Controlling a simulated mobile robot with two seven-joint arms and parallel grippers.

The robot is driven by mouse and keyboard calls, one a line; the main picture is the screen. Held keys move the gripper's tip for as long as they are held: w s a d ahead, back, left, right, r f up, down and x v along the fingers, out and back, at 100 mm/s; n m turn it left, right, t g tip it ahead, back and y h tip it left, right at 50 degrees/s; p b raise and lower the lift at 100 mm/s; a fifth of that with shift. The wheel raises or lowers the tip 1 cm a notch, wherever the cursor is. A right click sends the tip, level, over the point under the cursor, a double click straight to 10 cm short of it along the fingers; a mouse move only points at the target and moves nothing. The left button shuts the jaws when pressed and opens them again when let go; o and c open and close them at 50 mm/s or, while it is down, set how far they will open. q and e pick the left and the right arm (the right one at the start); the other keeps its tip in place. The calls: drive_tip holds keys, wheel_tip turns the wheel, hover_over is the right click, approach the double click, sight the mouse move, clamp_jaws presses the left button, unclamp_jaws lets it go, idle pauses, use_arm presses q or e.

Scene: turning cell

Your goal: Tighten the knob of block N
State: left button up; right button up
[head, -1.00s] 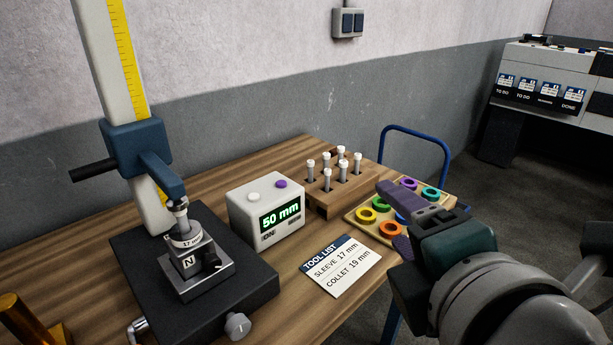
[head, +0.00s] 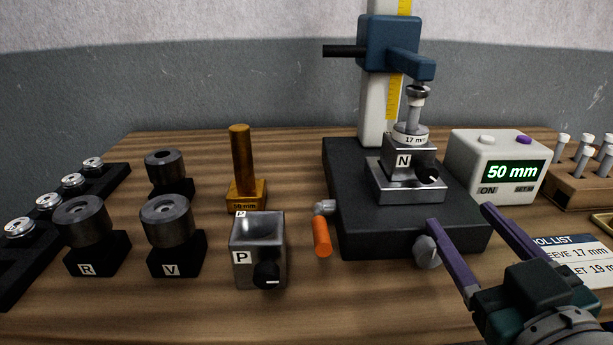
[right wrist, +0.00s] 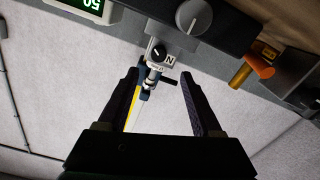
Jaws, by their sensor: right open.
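Block N (head: 403,161) is a grey metal block with a white N label, standing on the dark base of the height gauge (head: 350,222). Its black knob (head: 429,176) is on the front right. A holder marked 17 mm (head: 411,133) stands in the block's top, under the gauge's blue arm. My right gripper (head: 459,214) is open and empty, in front of the gauge base and apart from the knob. In the right wrist view, the knob (right wrist: 158,53) and the N label (right wrist: 169,61) show between and beyond the open fingers (right wrist: 160,85). My left gripper is out of view.
Block P (head: 244,261) with its own black knob stands left of the gauge, near an orange-handled lever (head: 322,237). A brass 50 mm piece (head: 242,165) stands behind it. A display box (head: 499,166) reads 50 mm.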

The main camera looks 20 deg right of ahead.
sight(430, 177)
drive_tip(key=x, duration=1)
drive_tip(key=shift+d+r+b, duration=0.1)
drive_tip(key=shift+d+b, duration=0.05)
drive_tip(key=shift+b, duration=0.15)
clamp_jaws()
